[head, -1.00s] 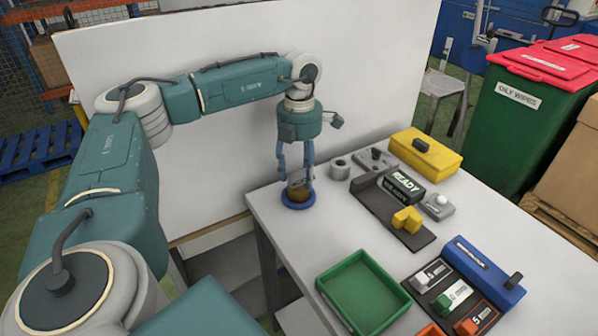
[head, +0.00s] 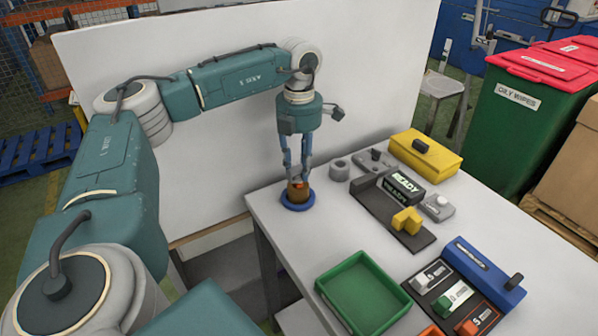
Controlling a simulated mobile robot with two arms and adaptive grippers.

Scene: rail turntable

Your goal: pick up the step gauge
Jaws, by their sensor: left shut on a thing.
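A small brown piece with an orange part (head: 298,192) stands upright in a round blue ring (head: 286,206) near the table's far left corner. My left gripper (head: 298,179) points straight down from above and is shut on the top of this piece. The fingers hide some of it, and I cannot tell whether its base is clear of the ring. A yellow stepped block (head: 407,221) sits on a dark fixture, apart from the gripper. No label shows which of these is the step gauge. My right gripper is out of view.
The dark fixture (head: 385,212) has a READY display (head: 406,186). A grey ring (head: 340,169) and a yellow box (head: 426,155) stand behind. A green tray (head: 362,291) and a blue rack (head: 484,272) are in front. A white panel (head: 200,140) rises behind my arm.

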